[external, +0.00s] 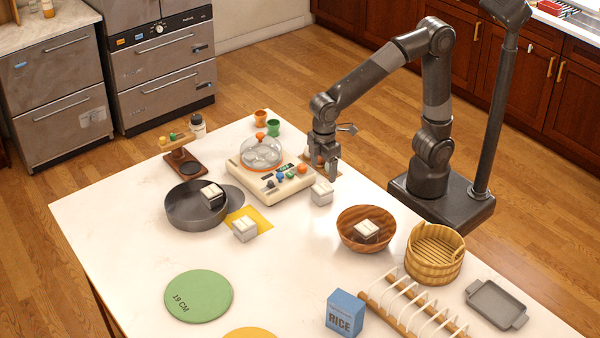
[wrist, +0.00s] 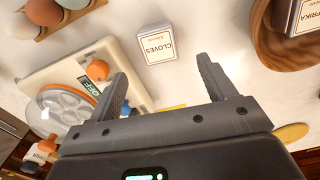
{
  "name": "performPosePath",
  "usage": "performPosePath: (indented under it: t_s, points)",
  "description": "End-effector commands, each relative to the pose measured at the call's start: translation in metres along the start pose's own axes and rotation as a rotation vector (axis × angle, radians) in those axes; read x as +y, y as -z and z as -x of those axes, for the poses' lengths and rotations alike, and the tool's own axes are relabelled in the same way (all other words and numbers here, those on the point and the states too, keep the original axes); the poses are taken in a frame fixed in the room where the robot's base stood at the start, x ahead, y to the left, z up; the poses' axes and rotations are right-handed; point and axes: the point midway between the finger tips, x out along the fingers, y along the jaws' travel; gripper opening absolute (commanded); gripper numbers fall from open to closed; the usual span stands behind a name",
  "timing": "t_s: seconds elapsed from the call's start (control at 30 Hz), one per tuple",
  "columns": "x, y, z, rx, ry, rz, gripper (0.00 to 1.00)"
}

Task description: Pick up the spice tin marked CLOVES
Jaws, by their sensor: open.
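The spice tin marked CLOVES is a small white and grey box (external: 321,193) standing on the white table between the egg-cooker-like appliance and the wooden bowl. In the wrist view the tin (wrist: 158,45) shows its CLOVES label upside down, just beyond the fingertips and roughly centred between them. My gripper (external: 324,170) is open and empty, pointing down above the table, slightly behind the tin in the external view. Both fingers (wrist: 163,72) show apart in the wrist view, with no contact on the tin visible.
The appliance with a clear dome (external: 262,152) stands left of the tin. The wooden bowl (external: 350,243) holds another tin, marked PAPRIKA (wrist: 307,18). Similar tins sit in the dark pan (external: 185,222) and on a yellow mat (external: 262,217). Eggs (wrist: 43,12) in a wooden holder are close by.

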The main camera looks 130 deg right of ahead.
Motion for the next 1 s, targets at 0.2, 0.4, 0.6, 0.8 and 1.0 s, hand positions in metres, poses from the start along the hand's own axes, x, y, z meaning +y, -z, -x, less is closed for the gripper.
performPosePath:
  t_s: [0.2,0.4,0.6,0.8,1.0]
  points:
    - [0.000,-0.001,-0.034,-0.003,0.001,0.000,0.76]
    - [0.000,-0.001,-0.049,-0.001,0.000,0.000,0.76]
    - [0.002,-0.001,-0.079,-0.004,0.001,0.000,0.76]
    - [0.002,0.000,-0.094,0.001,0.000,0.000,0.76]
    - [0.002,0.000,-0.094,0.001,0.000,0.000,0.76]
